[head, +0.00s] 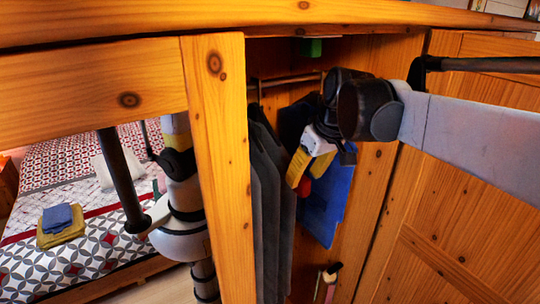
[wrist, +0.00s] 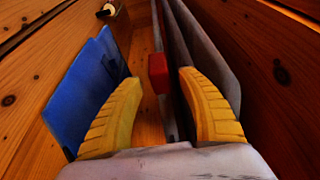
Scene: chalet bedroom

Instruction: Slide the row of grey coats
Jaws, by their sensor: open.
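The grey coats (head: 268,195) hang as a row of thin, flat panels from a rail (head: 290,79) inside the wooden wardrobe. In the wrist view, grey coat panels (wrist: 208,50) stand at the right, partly hidden by my right finger. My gripper (head: 306,174) has reached into the wardrobe at the right side of the row. Its yellow fingers also show in the wrist view (wrist: 160,82), spread apart. A small red piece (wrist: 157,73) shows between the fingertips, beside a thin grey edge. I cannot tell whether a finger touches a coat.
A flat blue item (head: 328,208) hangs right of my gripper, and left of my fingers in the wrist view (wrist: 83,85). A wooden post (head: 219,170) stands left of the coats. The wooden door (head: 455,215) is at the right. A bed (head: 75,180) lies at the left.

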